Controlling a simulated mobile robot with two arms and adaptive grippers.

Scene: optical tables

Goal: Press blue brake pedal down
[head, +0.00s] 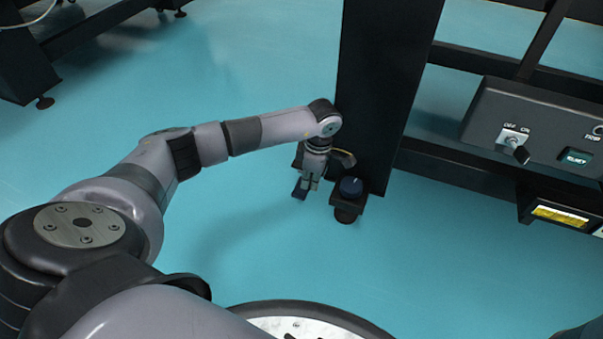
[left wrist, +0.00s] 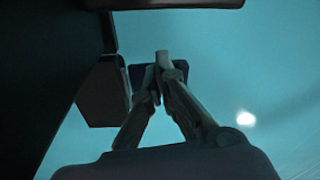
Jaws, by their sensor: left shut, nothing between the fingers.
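The blue brake pedal seems to be the small dark blue pad (head: 300,191) low at the foot of the black table leg in the head view. In the left wrist view a dark blue pad (left wrist: 136,75) shows behind and beside the fingertips. My left gripper (head: 308,182) points down at the pad, with its fingers shut and empty. In the left wrist view the fingertips (left wrist: 160,68) overlap the pad; I cannot tell whether they touch it. The gripper hides part of the pad. My right gripper is not in view.
The black table leg (head: 382,85) stands close right of my left gripper. A control panel (head: 545,130) with a knob is at the right. The teal floor (head: 255,230) is clear to the left and in front.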

